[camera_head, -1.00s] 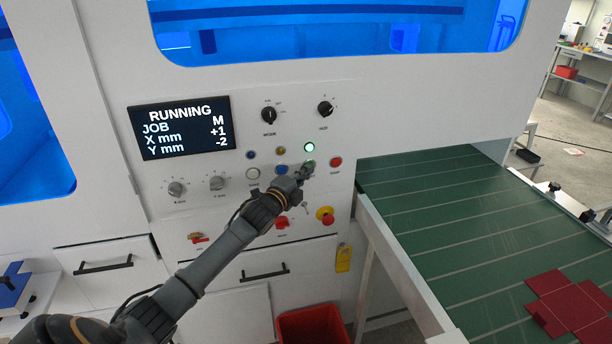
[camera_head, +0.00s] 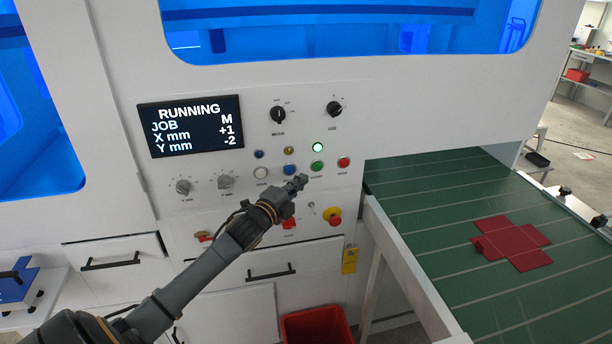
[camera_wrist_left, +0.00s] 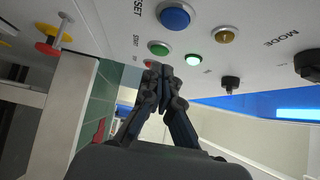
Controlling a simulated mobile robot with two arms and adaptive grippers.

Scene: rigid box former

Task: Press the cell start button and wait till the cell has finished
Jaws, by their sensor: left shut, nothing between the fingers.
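The green start button (camera_head: 317,166) is on the cell's control panel, below a lit white-green lamp (camera_head: 318,147). My left gripper (camera_head: 299,181) is shut and empty, just below and left of the start button and apart from it. In the left wrist view the start button (camera_wrist_left: 158,47) shows just beyond my shut fingertips (camera_wrist_left: 158,68), with the lit lamp (camera_wrist_left: 193,60) beside it. The display (camera_head: 191,126) reads RUNNING, JOB M, X mm +1, Y mm -2. A flat red cross-shaped blank (camera_head: 513,241) lies on the green conveyor (camera_head: 430,195). My right gripper is not in view.
A red button (camera_head: 344,162), a blue button (camera_head: 289,169) and a white button (camera_head: 261,173) are near the start button. A red-and-yellow emergency stop (camera_head: 333,217) is below. A red bin (camera_head: 316,325) stands on the floor under the panel.

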